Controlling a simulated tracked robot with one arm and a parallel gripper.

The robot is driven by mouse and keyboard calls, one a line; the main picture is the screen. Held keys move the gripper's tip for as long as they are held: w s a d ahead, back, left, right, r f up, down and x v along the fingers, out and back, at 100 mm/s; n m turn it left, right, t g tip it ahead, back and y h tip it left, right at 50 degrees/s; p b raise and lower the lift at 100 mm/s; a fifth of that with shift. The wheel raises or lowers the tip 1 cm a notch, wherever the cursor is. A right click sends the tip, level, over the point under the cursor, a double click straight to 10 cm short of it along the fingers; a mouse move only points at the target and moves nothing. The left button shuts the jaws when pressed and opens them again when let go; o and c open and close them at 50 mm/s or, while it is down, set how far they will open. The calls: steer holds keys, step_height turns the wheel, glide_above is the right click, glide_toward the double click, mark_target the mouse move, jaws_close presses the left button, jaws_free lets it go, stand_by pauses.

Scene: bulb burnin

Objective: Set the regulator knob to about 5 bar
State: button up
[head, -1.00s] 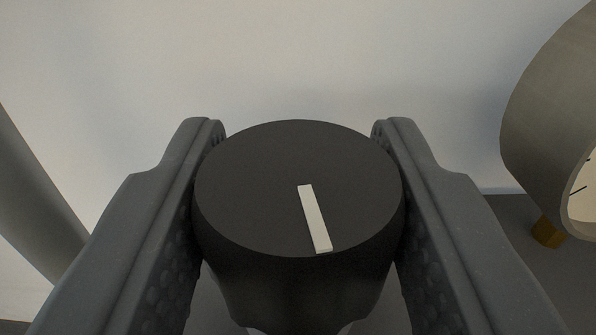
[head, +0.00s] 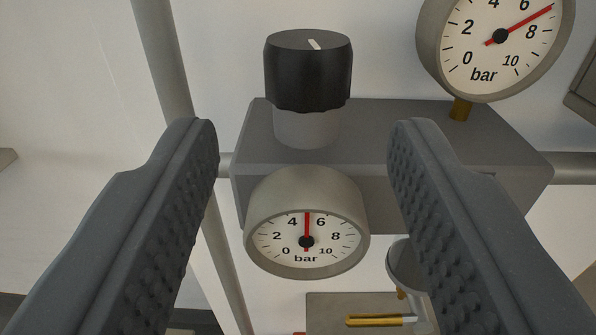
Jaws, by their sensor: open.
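The black regulator knob (head: 308,78) stands upright on a grey regulator block (head: 400,135) in the upper middle of the head view. A white mark shows on its top. A round gauge (head: 306,225) on the front of the block, below the knob, has its red needle pointing straight up, midway between 4 and 6, at about 5 bar. My gripper (head: 304,140) is open and empty. Its two fingers stand apart at left and right, nearer to me than the knob and not touching it.
A second, larger gauge (head: 500,45) at the upper right has its needle at about 7 bar. A grey vertical pipe (head: 165,60) runs down the left. A valve-like part with a yellow bar (head: 380,320) sits below the block. The wall behind is pale.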

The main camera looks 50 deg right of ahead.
steer(key=shift+v, duration=2.05)
steer(key=w+a+r+t+y+b, duration=0.45)
steer(key=w+r, duration=0.25)
steer(key=r, duration=0.2)
steer(key=s+a+r+n+t+y+b, duration=0.1)
steer(key=a+r+n+t+y, duration=0.2)
steer(key=r, duration=0.4)
steer(key=a+r+n+y+b, duration=0.2)
steer(key=a+r+y, duration=0.1)
steer(key=r+y, duration=0.25)
steer(key=s+a+r+n+y+b, duration=0.25)
steer(key=s+r+n, duration=0.25)
steer(key=s+r, duration=0.3)
steer(key=s+d+g+h+b, duration=0.1)
steer(key=s+d+g+b, duration=0.1)
steer(key=s, duration=1)
steer(key=d+g, duration=0.1)
steer(key=d, duration=0.1)
steer(key=shift+d+b, duration=0.3)
steer(key=shift+b, duration=0.1)
steer(key=shift+s, duration=0.1)
